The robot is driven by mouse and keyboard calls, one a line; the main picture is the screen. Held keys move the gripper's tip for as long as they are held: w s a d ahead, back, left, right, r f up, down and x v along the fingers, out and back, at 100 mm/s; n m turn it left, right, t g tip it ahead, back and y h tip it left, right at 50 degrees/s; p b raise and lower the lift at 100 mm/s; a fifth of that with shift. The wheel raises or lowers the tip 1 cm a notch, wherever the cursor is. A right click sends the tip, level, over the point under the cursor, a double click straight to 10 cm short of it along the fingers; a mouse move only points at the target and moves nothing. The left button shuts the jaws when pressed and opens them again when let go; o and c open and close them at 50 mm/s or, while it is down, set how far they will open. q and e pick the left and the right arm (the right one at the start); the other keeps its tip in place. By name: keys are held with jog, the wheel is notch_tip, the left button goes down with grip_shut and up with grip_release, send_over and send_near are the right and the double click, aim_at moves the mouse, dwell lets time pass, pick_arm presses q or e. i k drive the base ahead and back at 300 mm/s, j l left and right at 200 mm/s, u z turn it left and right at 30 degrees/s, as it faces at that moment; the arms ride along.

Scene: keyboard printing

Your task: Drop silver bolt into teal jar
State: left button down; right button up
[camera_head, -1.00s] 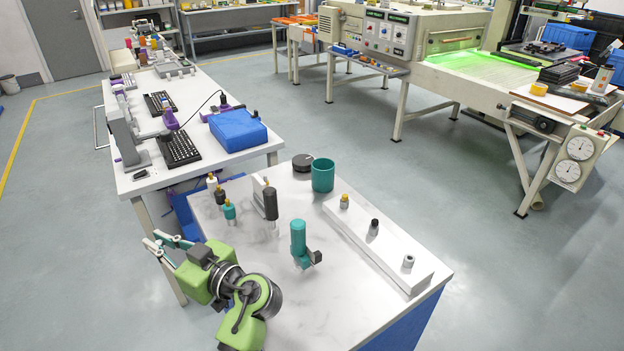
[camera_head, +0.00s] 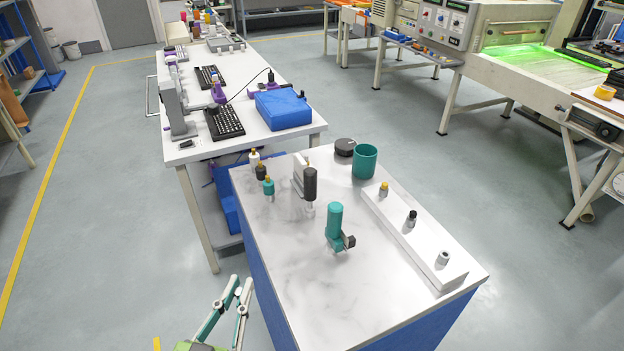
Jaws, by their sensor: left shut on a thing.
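The silver bolt (camera_head: 442,259) stands upright at the near right end of the white rack (camera_head: 398,232). The teal jar (camera_head: 365,162) is an open cup near the back of the white-topped table, behind the rack's far end. My left gripper (camera_head: 241,281) is low in the view, off the table's near left side and well away from the bolt and jar. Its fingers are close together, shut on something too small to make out. My right gripper is out of view.
A gold-topped bolt (camera_head: 383,189) and a black-topped bolt (camera_head: 411,218) stand on the same rack. A teal tool (camera_head: 335,222), a dark tool (camera_head: 310,184) and small bottles (camera_head: 261,172) occupy the table (camera_head: 310,275). A black round lid (camera_head: 345,147) sits beside the jar. The table's near part is clear.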

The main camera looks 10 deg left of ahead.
aim_at(357, 170)
jog(key=i+l+u, duration=0.15)
jog(key=l, duration=0.5)
jog(key=i+l+u, duration=0.1)
jog(key=l, duration=0.55)
jog(key=i+l+u, duration=0.15)
jog(key=l, duration=0.55)
jog(key=i+l+u, duration=0.15)
jog(key=l, duration=0.55)
jog(key=i+l+u, duration=0.15)
jog(key=l, duration=0.55)
jog(key=i+j, duration=0.25)
jog(key=j, duration=0.15)
